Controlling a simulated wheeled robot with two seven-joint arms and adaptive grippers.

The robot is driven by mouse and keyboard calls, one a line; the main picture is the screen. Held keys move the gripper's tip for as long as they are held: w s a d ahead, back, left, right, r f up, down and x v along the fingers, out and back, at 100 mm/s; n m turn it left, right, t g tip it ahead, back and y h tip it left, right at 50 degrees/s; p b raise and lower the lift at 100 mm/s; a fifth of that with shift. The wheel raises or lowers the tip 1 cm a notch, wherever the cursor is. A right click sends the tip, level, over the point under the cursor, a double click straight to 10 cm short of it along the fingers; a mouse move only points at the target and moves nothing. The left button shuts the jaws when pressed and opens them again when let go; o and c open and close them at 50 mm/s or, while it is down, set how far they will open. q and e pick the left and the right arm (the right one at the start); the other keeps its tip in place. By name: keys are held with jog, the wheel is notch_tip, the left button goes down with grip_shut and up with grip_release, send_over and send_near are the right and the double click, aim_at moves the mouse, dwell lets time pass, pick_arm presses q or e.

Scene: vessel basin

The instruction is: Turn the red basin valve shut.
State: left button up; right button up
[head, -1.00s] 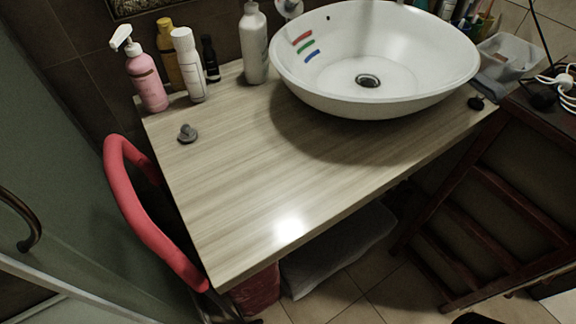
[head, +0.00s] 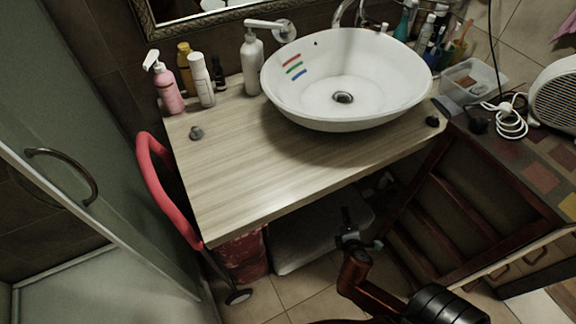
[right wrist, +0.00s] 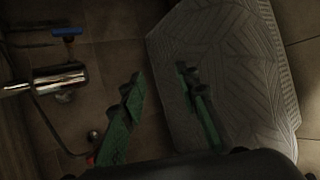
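The white basin (head: 340,110) sits on the wooden counter, with red, green and blue marks inside. My right gripper (head: 361,228) is low, in front of and below the counter's front edge. In the right wrist view its two green fingers (right wrist: 160,76) are apart with nothing between them. A blue valve handle (right wrist: 67,32) lies at upper left there, above a chrome cylinder (right wrist: 58,78). A small red part (right wrist: 91,158), possibly the red valve, shows at lower left beside the left finger; most of it is hidden or dark. My left gripper is not in view.
The wooden counter (head: 240,180) overhangs the space below. A pale textured mat (right wrist: 225,70) lies on the floor below. A dark wooden rack (head: 450,215) stands right. Bottles, including a pink one (head: 168,92), line the counter's back.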

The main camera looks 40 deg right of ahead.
pick_arm(q)
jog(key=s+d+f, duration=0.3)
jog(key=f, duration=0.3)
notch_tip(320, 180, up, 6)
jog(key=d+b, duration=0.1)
jog(key=b, duration=0.1)
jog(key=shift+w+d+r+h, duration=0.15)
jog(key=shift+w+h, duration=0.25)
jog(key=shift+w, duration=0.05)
pick_arm(e)
jog(key=shift+w+a+r+n+t+y, duration=0.8)
jog(key=shift+w+r+n+t, duration=0.8)
jog(key=shift+w+n, duration=2.45)
jog(key=shift+w+a+r+n+t+y, duration=0.45)
jog(key=shift+w+a+r+n+t, duration=0.9)
jog(key=shift+w+n, duration=2.65)
jog(key=shift+w+a+r+n+t+y, duration=0.7)
jog(key=shift+w+r+n+t, duration=1.5)
jog(key=shift+w, duration=3.3)
jog(key=shift+a+f+n+g, duration=0.1)
jog(key=shift+f+n+g, duration=0.25)
jog(key=shift+f+g, duration=0.1)
jog(key=shift+c, duration=0.6)
grip_shut()
